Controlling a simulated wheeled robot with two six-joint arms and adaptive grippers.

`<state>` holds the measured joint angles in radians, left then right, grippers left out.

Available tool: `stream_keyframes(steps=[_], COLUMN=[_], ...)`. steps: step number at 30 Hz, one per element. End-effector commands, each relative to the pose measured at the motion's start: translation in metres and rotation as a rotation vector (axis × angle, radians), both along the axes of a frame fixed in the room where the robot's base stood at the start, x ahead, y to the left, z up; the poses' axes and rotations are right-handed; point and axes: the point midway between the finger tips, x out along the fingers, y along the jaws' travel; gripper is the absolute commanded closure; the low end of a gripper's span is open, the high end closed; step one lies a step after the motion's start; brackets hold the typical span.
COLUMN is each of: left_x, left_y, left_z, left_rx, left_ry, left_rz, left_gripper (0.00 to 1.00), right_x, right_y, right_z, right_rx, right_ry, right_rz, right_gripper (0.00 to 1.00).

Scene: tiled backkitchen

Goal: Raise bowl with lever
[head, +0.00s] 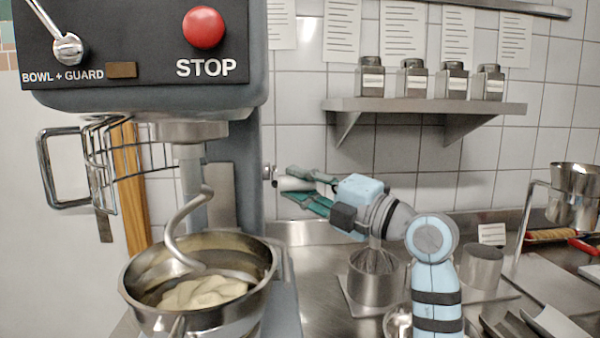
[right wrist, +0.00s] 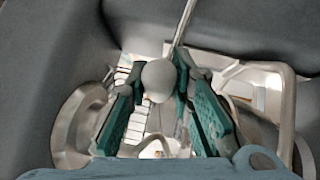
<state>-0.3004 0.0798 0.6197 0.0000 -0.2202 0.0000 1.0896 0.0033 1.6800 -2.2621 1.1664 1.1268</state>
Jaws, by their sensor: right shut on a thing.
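The steel mixer bowl (head: 262,285) stands low at the left in the head view, with pale dough (head: 205,292) in it. The spiral dough hook (head: 180,222) hangs from the mixer head, its lower end at the bowl's opening. My right gripper (head: 290,184) is at the right side of the mixer column, shut on the lever. In the right wrist view the lever's pale round knob (right wrist: 158,78) sits between the green finger pads, with a thin rod running up behind it. The fingers partly hide the lever in the head view. My left gripper is out of view.
The wire guard (head: 100,165) is swung out left of the hook. A red STOP button (head: 204,27) is on the mixer head. A wall shelf (head: 425,105) holds several jars. A steel container with a whisk (head: 375,275) stands below my right arm.

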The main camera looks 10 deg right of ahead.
Motion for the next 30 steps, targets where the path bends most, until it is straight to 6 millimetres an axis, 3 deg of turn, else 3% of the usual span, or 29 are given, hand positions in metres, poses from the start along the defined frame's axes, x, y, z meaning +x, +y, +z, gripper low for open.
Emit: stream_keyframes(steps=[9, 22, 23, 24, 27, 30], left_x=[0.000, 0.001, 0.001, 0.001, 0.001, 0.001], left_y=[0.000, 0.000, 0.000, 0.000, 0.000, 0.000], left_z=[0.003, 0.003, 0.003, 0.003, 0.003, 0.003], left_rx=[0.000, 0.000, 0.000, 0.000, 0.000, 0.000], left_ry=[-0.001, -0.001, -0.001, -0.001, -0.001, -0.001], left_rz=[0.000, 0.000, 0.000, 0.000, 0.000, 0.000], left_gripper=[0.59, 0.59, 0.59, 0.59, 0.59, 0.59], right_x=[-0.001, -0.001, -0.001, -0.001, -0.001, -0.001], right_y=[0.001, 0.000, 0.000, 0.000, 0.000, 0.000], right_z=[-0.023, -0.026, -0.026, -0.026, -0.026, -0.025], right_rx=[0.000, -0.001, 0.000, 0.000, 0.000, 0.000], right_ry=[0.009, 0.008, 0.009, 0.009, 0.008, 0.006], right_rz=[0.003, 0.003, 0.003, 0.002, 0.002, 0.002], right_gripper=[1.00, 1.00, 0.78, 0.72, 0.59, 0.59])
